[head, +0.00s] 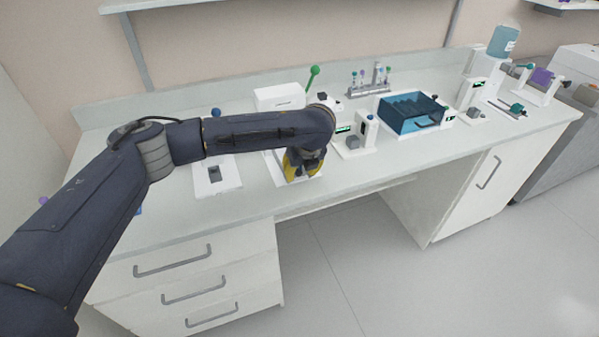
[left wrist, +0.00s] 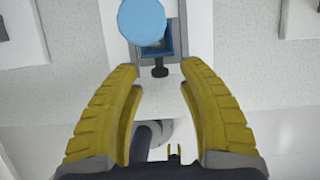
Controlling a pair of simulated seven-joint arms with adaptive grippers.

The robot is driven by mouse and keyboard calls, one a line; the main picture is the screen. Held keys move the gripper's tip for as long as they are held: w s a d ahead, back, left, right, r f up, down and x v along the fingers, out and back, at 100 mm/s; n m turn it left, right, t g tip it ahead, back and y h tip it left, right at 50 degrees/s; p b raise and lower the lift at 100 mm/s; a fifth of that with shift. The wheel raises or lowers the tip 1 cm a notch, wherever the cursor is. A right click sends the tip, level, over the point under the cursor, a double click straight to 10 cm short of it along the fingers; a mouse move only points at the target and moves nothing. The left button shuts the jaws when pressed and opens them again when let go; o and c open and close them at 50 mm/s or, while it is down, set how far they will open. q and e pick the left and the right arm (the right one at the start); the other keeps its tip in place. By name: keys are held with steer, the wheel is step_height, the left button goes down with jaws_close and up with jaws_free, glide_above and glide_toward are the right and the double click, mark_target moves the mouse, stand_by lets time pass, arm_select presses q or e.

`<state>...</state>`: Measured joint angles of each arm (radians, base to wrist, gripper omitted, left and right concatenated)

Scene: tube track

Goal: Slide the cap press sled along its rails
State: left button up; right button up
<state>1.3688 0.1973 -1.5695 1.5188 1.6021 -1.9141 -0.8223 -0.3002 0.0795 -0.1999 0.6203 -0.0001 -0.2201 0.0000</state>
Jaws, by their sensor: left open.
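In the left wrist view, a small blue-framed carriage (left wrist: 171,41) sits on a narrow white base; I take it to be the cap press sled. A dark knob (left wrist: 160,71) sticks out from its near end. A round light-blue disc (left wrist: 142,22) covers part of it. My left gripper (left wrist: 160,68) is open, its yellow fingers on either side of the knob's line, with nothing between them. Contact cannot be told. In the head view my left gripper (head: 303,170) is low over a white plate near the bench's front edge, and my arm hides the sled. My right gripper is out of view.
A white plate with a grey block (head: 213,174) lies left of the gripper. A white device with a grey block (head: 352,142) stands close on the right, then a blue transparent box (head: 408,114). A white box (head: 280,97) and green-knobbed lever (head: 313,76) stand behind.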

arm_select(q)
steer(key=shift+w+a+f, duration=0.1)
steer(key=shift+w+f, duration=0.1)
steer(key=shift+f, duration=0.35)
jaws_close()
stand_by(0.5)
